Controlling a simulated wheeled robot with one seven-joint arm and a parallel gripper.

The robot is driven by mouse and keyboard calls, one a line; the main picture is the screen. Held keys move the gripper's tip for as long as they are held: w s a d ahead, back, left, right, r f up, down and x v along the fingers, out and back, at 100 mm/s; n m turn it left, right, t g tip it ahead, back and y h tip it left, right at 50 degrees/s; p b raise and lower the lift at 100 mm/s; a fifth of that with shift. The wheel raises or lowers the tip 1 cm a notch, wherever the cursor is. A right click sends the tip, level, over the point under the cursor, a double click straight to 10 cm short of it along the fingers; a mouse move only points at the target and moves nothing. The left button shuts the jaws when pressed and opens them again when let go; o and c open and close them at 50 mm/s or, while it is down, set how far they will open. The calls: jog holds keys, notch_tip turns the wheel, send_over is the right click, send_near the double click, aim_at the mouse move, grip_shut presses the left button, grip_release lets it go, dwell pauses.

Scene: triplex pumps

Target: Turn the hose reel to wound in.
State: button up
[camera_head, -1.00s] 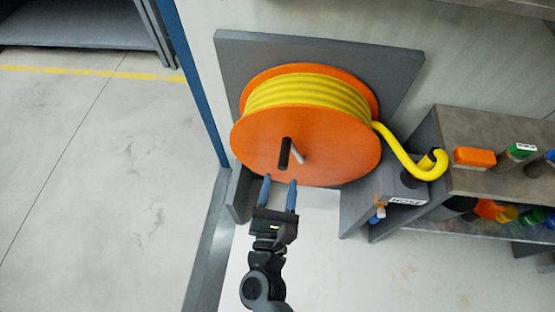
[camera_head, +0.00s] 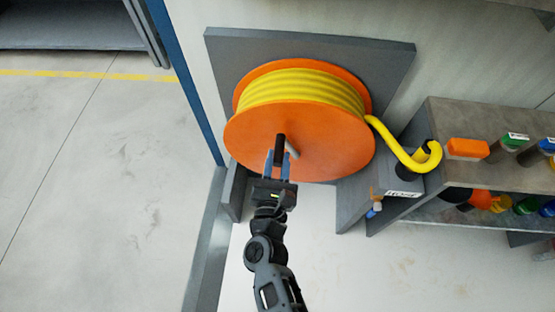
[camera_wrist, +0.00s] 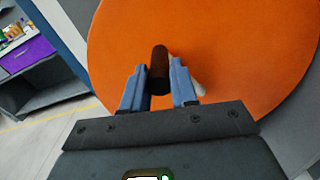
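The hose reel (camera_head: 300,135) is a large orange drum with yellow hose wound round it, mounted on a grey back plate. Its near orange disc (camera_wrist: 230,50) fills much of the wrist view. A black crank handle (camera_head: 280,143) sticks out from the disc towards me, and it also shows in the wrist view (camera_wrist: 160,65). My gripper (camera_head: 277,160) is at the handle, with one blue finger on each side. In the wrist view the fingers (camera_wrist: 159,85) lie close against the handle. A pale hub stub (camera_head: 293,150) shows just right of the handle.
The yellow hose end (camera_head: 428,158) curves into a dark holder on a grey box labelled HOSE (camera_head: 402,194). A shelf unit (camera_head: 465,115) with bottles and an orange box stands at the right. A blue post (camera_head: 190,90) is at the left; open floor lies beyond.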

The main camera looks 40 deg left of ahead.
grip_shut()
jog(key=shift+w+d+f+m+b, duration=0.1)
jog(key=shift+w+d+m+b, duration=0.3)
jog(key=shift+b, duration=0.55)
jog(key=shift+w+d+r+m+b, duration=0.2)
jog(key=shift+w+d+m+b, duration=0.1)
jog(key=shift+d+m+b, duration=0.35)
jog(key=shift+w+d+r+m+b, duration=0.2)
jog(key=shift+d+m+b, duration=0.25)
jog(key=shift+m+b, duration=0.3)
jog(key=shift+w+d+r+m+b, duration=0.15)
jog(key=shift+w+d+m+b, duration=0.2)
jog(key=shift+d+m+b, duration=0.3)
jog(key=shift+o, duration=2.4)
grip_release()
jog(key=shift+a, duration=0.1)
